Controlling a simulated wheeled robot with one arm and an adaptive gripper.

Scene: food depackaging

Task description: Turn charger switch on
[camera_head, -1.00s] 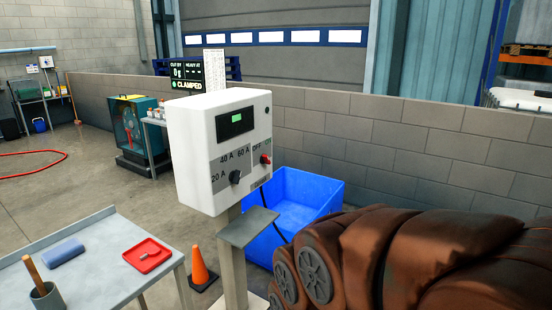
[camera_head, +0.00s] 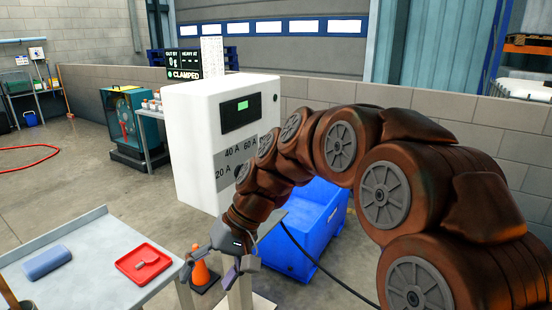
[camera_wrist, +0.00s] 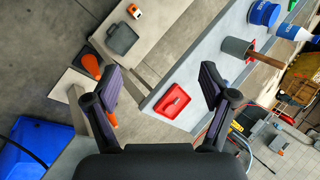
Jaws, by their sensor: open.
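The charger is a white box (camera_head: 205,110) on a post in the head view. Its front has a display with a green screen, a grey panel with current marks such as 20 A and 40 A, and a dark dial partly behind my arm. The on/off switch is hidden behind my arm. My gripper (camera_head: 212,272) points down below the box, in front of the post and apart from the panel. In the wrist view my gripper (camera_wrist: 160,76) has its fingers wide apart, with nothing between them. The charger's front is not seen there.
A grey table (camera_head: 90,285) at the lower left bears a red tray (camera_head: 144,263) and a blue folded cloth (camera_head: 47,261). An orange cone (camera_head: 200,271) stands by the post. A blue bin (camera_head: 322,225) is behind my arm, and a block wall (camera_head: 470,130) runs behind.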

